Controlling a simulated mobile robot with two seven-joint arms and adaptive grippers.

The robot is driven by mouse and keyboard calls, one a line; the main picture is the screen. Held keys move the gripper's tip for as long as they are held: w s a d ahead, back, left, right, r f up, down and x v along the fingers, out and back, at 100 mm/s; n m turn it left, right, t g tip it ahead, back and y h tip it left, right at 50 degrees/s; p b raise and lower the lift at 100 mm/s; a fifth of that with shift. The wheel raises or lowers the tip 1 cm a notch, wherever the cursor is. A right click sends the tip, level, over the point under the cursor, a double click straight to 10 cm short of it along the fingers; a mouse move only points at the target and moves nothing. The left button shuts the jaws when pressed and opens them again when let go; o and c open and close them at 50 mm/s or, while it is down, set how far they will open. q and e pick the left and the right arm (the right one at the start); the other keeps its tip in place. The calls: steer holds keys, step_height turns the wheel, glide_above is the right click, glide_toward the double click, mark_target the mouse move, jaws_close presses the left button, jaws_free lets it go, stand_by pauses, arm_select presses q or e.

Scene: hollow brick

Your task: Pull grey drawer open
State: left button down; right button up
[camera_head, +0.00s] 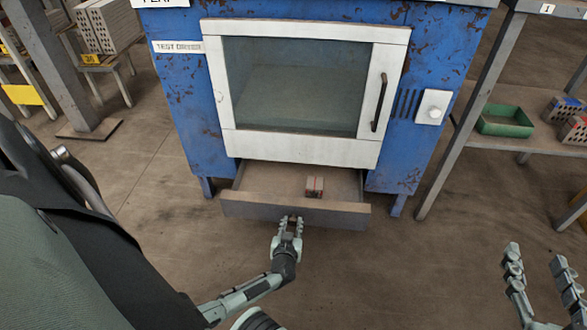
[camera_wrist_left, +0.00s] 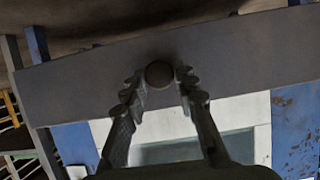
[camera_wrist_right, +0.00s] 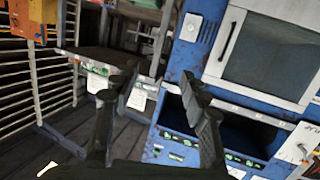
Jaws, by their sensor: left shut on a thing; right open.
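The grey drawer (camera_head: 250,208) sits below the glass door of the blue oven-like cabinet and is pulled out, with its inside showing. A small brick-like block with a red mark (camera_head: 314,187) lies inside it. My left gripper (camera_head: 290,221) is at the middle of the drawer's front. In the left wrist view its fingers are shut on the round dark knob (camera_wrist_left: 159,74) of the drawer front (camera_wrist_left: 75,82); the knob is hard to make out in the head view. My right gripper (camera_head: 535,257) is open and empty at the lower right, away from the drawer.
The blue cabinet (camera_head: 185,120) has a white-framed door (camera_head: 295,150) that is closed, with a dark handle (camera_head: 379,103). A shelf rack at the right holds a green tray (camera_head: 505,122) and perforated bricks (camera_head: 572,130). Floor in front of the drawer is clear.

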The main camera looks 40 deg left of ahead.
arm_select(q)
steer(key=s+d, duration=0.1)
steer(key=s+d+p, duration=0.1)
steer(key=s, duration=0.1)
arm_select(e)
steer(key=s+d+f+g+h, duration=0.1)
steer(key=d+f+g+h, duration=0.1)
steer(key=f, duration=0.4)
steer(key=shift+s+d+g, duration=0.4)
steer(key=shift+d+g, duration=0.2)
steer(key=shift+d, duration=0.55)
steer(key=shift+f, duration=0.1)
arm_select(q)
steer(key=c, duration=1.2)
jaws_free()
steer(key=shift+a, duration=0.1)
